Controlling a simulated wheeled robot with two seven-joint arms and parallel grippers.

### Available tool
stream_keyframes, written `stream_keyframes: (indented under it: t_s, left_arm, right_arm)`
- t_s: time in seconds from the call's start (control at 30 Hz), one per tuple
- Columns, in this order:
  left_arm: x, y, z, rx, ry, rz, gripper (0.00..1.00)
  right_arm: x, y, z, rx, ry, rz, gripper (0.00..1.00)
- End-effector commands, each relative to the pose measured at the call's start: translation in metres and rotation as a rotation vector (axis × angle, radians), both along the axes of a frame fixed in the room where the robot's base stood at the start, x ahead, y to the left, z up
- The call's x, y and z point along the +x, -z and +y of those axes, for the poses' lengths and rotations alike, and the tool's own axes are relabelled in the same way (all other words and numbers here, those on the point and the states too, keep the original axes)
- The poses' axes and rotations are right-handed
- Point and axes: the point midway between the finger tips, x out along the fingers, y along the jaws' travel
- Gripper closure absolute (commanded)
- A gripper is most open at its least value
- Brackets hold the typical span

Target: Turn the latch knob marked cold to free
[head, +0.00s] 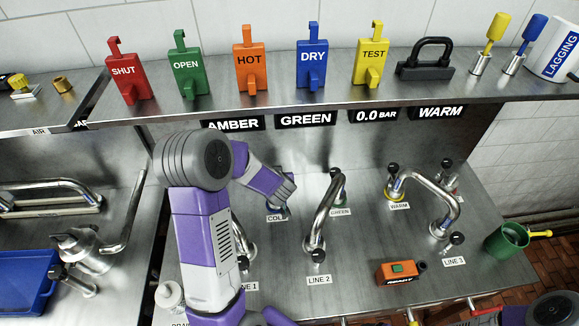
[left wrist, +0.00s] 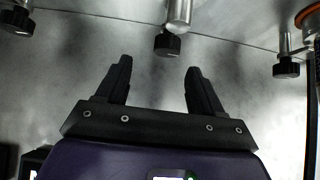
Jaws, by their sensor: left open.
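The label marked COLD (head: 276,217) is on the steel counter in the head view, partly covered by my left arm. A bit of blue shows beside it, and the cold knob itself is hidden there. My left gripper (head: 290,192) is right over this spot, mostly hidden by its own wrist. In the left wrist view my left gripper (left wrist: 159,68) is open with nothing between its fingers. A black knob (left wrist: 168,44) on a metal stem is just beyond the fingertips, apart from them. I cannot tell whether it is the cold one. My right gripper is not in view.
Curved pipes stand close by, at GREEN (head: 326,210) and WARM (head: 430,185). Other black knobs show in the left wrist view at the right (left wrist: 287,68) and left (left wrist: 17,20). An orange box (head: 398,272) lies at front right.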

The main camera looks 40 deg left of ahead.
Motion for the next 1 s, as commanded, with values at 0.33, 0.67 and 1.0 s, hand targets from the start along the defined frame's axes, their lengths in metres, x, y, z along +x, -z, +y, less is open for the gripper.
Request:
stream_keyframes:
  t_s: [0.33,0.67,1.0]
  left_arm:
    - [0.025,0.035,0.025,0.002,-0.006,0.001,0.33]
    - [0.039,0.051,0.035,0.003,-0.003,-0.001,0.33]
    - [0.039,0.05,0.035,0.002,-0.003,-0.001,0.54]
  right_arm:
    - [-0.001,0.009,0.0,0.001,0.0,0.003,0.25]
    - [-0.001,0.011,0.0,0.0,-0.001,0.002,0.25]
    - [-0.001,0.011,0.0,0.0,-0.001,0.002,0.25]
